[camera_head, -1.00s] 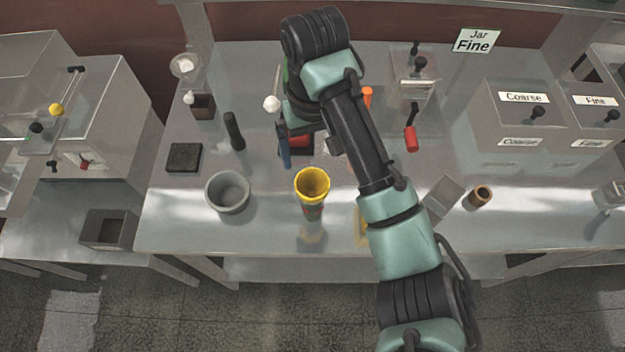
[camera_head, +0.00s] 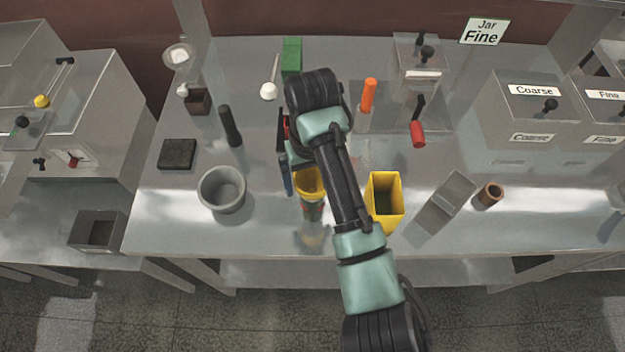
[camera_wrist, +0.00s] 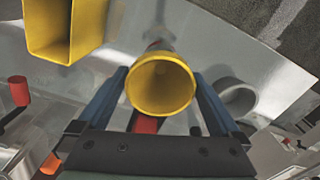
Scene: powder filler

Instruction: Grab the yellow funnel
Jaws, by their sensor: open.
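The yellow funnel (camera_head: 311,184) stands near the front middle of the table, its round mouth facing up. A red and dark thing shows below its mouth. My forearm partly covers the funnel in the head view. In the wrist view the round funnel mouth (camera_wrist: 160,88) shows large, between the blue fingers of my gripper (camera_wrist: 159,76). The gripper is open, with one finger on each side of the funnel. I cannot tell whether the fingers touch it. In the head view one blue finger shows just left of the funnel; the other is hidden.
A yellow square container (camera_head: 384,222) stands close to the right of the funnel. A grey bowl (camera_head: 222,190) is to the left. A grey tray (camera_head: 446,201) and a brown cup (camera_head: 488,195) are farther right. An orange-topped tool (camera_head: 368,97) and red-handled tool (camera_head: 417,134) stand behind.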

